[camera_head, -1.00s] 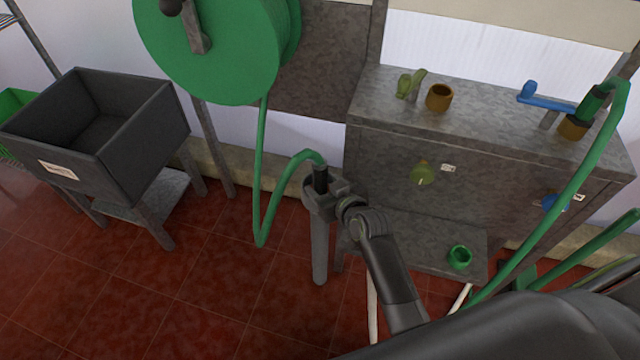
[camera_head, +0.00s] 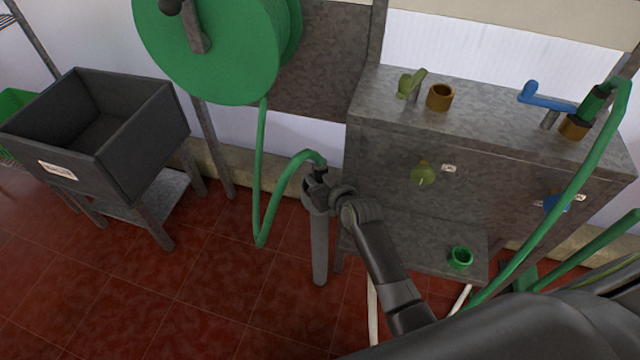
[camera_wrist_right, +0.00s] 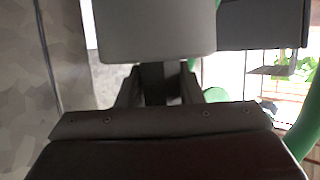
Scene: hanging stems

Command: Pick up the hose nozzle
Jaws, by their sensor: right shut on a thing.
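The green hose (camera_head: 290,178) loops up and over to a dark end piece, the hose nozzle (camera_head: 321,172), at the top of a grey upright tube (camera_head: 319,245). My right gripper (camera_head: 318,183) is shut on the nozzle at the tube's top and hides much of it. In the right wrist view the jaws (camera_wrist_right: 162,88) close around a dark part, with green hose (camera_wrist_right: 215,95) behind and a grey rounded block in front. I cannot tell how deep the nozzle sits in the tube. My left gripper is out of view.
A green hose reel (camera_head: 215,50) hangs at the back. A dark sink (camera_head: 150,125) stands left. Red floor at lower left is clear.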

